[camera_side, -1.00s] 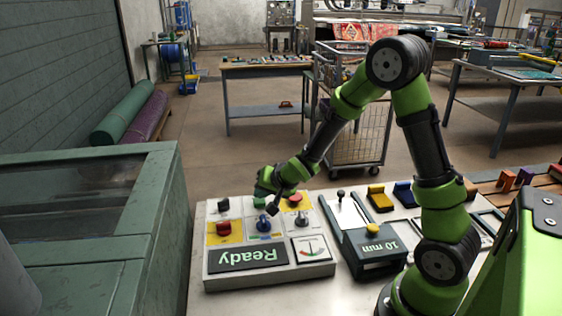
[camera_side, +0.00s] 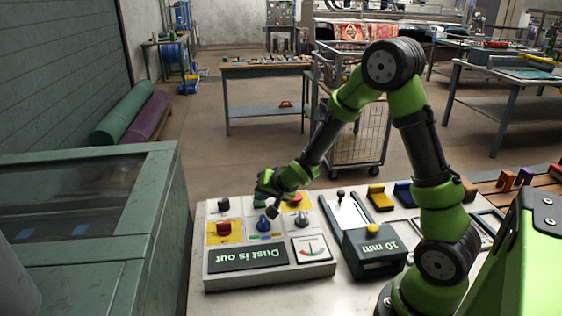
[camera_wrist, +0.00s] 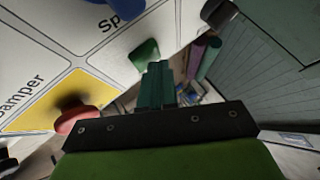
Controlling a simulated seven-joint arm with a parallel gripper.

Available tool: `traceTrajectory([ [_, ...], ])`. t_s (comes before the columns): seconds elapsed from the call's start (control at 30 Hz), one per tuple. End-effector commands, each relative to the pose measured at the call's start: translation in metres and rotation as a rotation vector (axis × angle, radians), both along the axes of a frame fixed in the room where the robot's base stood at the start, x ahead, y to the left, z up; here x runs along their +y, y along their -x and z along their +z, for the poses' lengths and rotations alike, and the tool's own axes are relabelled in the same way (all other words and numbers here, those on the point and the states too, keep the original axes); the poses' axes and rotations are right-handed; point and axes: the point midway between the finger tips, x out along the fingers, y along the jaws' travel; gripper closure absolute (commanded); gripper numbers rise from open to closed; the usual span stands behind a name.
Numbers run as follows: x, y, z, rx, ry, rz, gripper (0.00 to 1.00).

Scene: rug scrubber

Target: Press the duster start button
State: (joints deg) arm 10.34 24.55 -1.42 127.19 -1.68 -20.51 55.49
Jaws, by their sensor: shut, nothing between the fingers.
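A light control panel (camera_side: 318,269) stands on the table. A green button (camera_side: 259,203) sits in its back row, between a black knob (camera_side: 223,204) and a red button on yellow (camera_side: 295,197). The green button also shows in the wrist view (camera_wrist: 145,50), with its label out of sight. My gripper (camera_side: 263,190) is shut and empty, its teal fingertips close to the green button. I cannot tell whether they touch it. The panel's display (camera_side: 247,256) reads "Dust is out", upside down in the side view.
A blue knob (camera_side: 263,223), a grey knob (camera_side: 301,217) and a red button on yellow (camera_side: 224,227) crowd the panel. A dark "10 mm" device (camera_side: 372,262) stands to the right. A green machine with a window (camera_side: 70,195) stands at the left.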

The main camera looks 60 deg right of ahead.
Motion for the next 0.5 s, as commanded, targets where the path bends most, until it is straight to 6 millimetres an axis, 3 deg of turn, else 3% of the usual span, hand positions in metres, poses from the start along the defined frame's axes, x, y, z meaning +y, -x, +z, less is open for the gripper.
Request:
traceTrajectory([
  [0.5, 0.000, 0.001, 0.017, 0.001, -0.002, -0.001, 1.00],
])
